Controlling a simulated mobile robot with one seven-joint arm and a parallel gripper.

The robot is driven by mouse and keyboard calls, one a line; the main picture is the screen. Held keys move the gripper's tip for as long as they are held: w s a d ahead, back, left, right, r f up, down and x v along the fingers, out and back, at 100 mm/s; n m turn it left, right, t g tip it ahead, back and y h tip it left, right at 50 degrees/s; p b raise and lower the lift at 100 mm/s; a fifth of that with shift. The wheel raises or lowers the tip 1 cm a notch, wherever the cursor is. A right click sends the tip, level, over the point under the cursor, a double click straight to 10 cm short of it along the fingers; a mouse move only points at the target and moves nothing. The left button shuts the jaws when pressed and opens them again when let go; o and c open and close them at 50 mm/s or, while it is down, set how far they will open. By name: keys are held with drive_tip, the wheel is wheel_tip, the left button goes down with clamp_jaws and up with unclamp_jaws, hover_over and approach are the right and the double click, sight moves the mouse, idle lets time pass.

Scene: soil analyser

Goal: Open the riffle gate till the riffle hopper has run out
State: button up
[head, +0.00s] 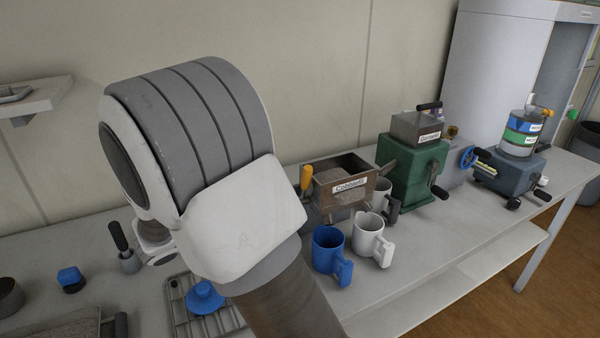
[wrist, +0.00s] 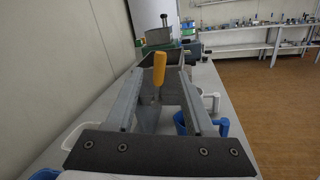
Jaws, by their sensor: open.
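The riffle hopper (head: 331,198) is a brown open-topped box with a white label, standing on the bench in the head view. The orange gate handle (head: 306,178) stands upright at the hopper's left end. It also shows in the wrist view (wrist: 159,66). My gripper (wrist: 160,78) is open, its two grey fingers on either side of the handle, with visible gaps. In the head view my arm hides the gripper.
A blue mug (head: 327,251) and a white mug (head: 369,241) stand in front of the hopper, with another white mug (head: 381,194) close beside it. A green machine (head: 412,170) stands to the right. A wire rack (head: 177,302) and a blue-capped item (head: 71,280) lie left.

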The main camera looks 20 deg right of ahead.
drive_tip(key=v, duration=0.6)
